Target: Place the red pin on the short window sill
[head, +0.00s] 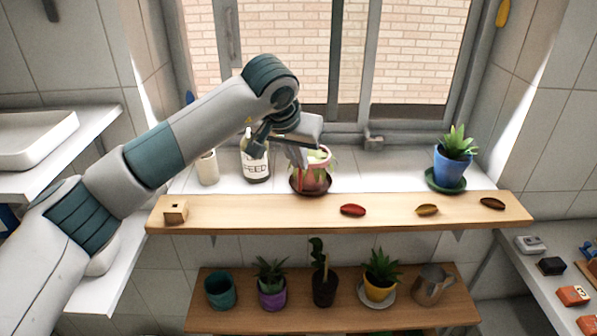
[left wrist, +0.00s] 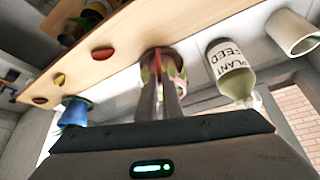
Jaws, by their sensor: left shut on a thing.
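A thin red pin (left wrist: 158,61) shows between the fingertips of my left gripper (left wrist: 166,88) in the left wrist view. In the head view my left gripper (head: 300,160) points down, shut on the pin, in front of a pink pot (head: 319,176) with a plant. A thin red bit of the pin (head: 302,180) shows below the fingers; the rest is hidden. The white tiled window sill (head: 385,170) runs under the window, behind a wooden shelf (head: 260,211). I cannot tell which ledge is the short sill. My right gripper is not in view.
A feed bottle (head: 256,166) and a white cup (head: 207,168) stand left of the pink pot; a blue pot (head: 452,165) stands at the right. Red (head: 352,210), yellow (head: 427,210) and dark (head: 492,203) ovals and a small wooden block (head: 175,212) lie on the shelf. Several pots stand below.

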